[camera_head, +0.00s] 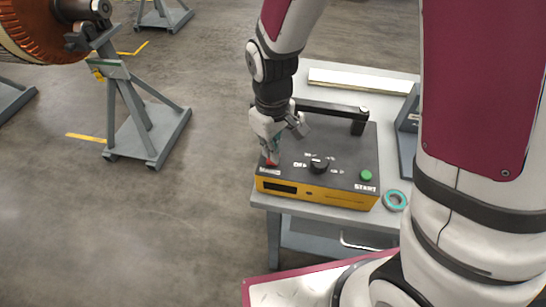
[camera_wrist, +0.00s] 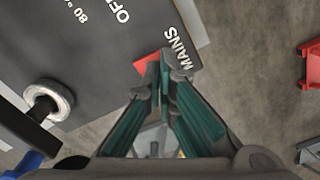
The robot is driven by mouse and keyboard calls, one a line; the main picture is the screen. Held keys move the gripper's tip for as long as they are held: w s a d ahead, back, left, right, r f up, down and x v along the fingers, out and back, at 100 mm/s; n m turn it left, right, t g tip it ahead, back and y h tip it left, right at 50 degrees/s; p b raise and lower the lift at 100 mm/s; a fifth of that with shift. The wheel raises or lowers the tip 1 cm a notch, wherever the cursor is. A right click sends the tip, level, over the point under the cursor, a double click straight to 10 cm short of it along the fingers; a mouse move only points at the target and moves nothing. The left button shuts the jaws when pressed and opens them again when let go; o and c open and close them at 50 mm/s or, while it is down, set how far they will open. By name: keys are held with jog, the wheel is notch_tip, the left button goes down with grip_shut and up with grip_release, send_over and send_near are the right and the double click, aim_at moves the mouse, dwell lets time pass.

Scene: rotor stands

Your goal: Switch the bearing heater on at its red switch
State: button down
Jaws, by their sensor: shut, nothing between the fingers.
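The bearing heater (camera_head: 340,150) is a dark-topped box with a yellow front. It stands on a grey table and bears a black knob, a green START button and a dark bar at its back. Its red switch (camera_head: 271,163) is at the front left corner. In the wrist view the red switch (camera_wrist: 146,66) lies beside the word MAINS, partly hidden by the fingertips. My gripper (camera_head: 270,150) is shut and empty, pointing down with its tips at the switch. I cannot tell whether the tips press it. The wrist view shows the closed green-padded fingers (camera_wrist: 162,65).
The grey table (camera_head: 392,223) also holds a teal ring (camera_head: 394,200) right of the heater and a pale bar (camera_head: 360,81) behind it. A rotor (camera_head: 35,30) rests on a grey stand (camera_head: 140,125) at the left. The floor between is clear.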

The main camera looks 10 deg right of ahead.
jog(key=shift+f+b, duration=0.3)
jog(key=shift+f, duration=0.45)
dwell(0.3)
jog(key=shift+s+r+p, duration=0.1)
jog(key=shift+r+p, duration=1.7)
jog(key=shift+r, duration=1.75)
jog(key=shift+r, duration=0.15)
jog(key=s+d+r+m+t, duration=0.2)
jog(key=s+d+r, duration=0.1)
jog(key=s+r, duration=0.2)
jog(key=s+d+r+m+t, duration=0.1)
jog(key=s+d+r+m, duration=0.2)
jog(key=s+r, duration=0.3)
jog(key=s+d+r+m+t, duration=0.2)
jog(key=s+d+r, duration=0.3)
jog(key=r, duration=0.6)
jog(key=shift+s+d+m+t, duration=0.15)
jog(key=shift+d+m+t, duration=0.1)
jog(key=shift+m+t, duration=0.05)
